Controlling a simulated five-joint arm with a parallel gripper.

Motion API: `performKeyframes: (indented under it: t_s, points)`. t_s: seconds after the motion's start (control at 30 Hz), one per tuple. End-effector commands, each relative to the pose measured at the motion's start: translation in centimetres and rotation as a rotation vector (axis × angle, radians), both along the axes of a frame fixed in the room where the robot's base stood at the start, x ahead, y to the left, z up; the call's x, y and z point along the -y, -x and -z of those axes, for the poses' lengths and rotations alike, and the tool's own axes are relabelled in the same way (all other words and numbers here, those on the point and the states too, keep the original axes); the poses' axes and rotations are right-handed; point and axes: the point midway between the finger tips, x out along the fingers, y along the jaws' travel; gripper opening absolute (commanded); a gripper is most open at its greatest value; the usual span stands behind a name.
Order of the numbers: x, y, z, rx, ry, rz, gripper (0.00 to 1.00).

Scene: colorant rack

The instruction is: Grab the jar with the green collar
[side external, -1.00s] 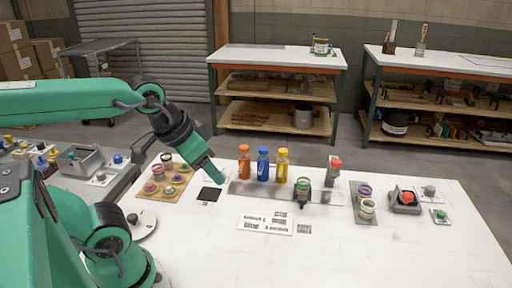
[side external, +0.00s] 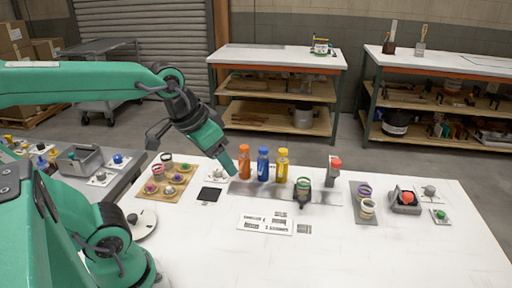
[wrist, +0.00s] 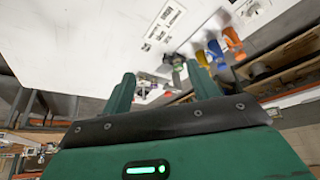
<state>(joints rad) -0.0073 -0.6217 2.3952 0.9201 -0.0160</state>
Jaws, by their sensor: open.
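The jar with the green collar (side external: 303,183) sits upright in a dark holder on the white table in the side view, right of the yellow bottle. In the wrist view, a small dark object with a green band (wrist: 178,66), apparently this jar, shows beyond the fingers, near the right fingertip. My gripper (side external: 232,172) is above the table left of the orange bottle, apart from the jar and pointing down to the right. In the wrist view my gripper (wrist: 160,70) has its two fingers spread with nothing between them.
Orange (side external: 244,161), blue (side external: 263,164) and yellow (side external: 282,165) bottles stand in a row between my gripper and the jar. The table's front is clear.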

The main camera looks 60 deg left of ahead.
Motion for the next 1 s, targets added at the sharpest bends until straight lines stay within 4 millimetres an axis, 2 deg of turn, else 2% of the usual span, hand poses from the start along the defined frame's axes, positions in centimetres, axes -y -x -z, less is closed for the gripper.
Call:
performKeyframes:
  t_s: [0.23,0.53,0.73,1.0]
  points:
    - [-0.3,-4.5,-1.0,-0.064,0.01,-0.031,0.6]
    - [-0.9,-10.2,-0.9,-0.139,0.021,-0.069,0.6]
    - [-1.3,-14.1,0.1,-0.189,0.029,-0.096,0.6]
    - [-2.0,-19.3,2.5,-0.257,0.037,-0.132,0.6]
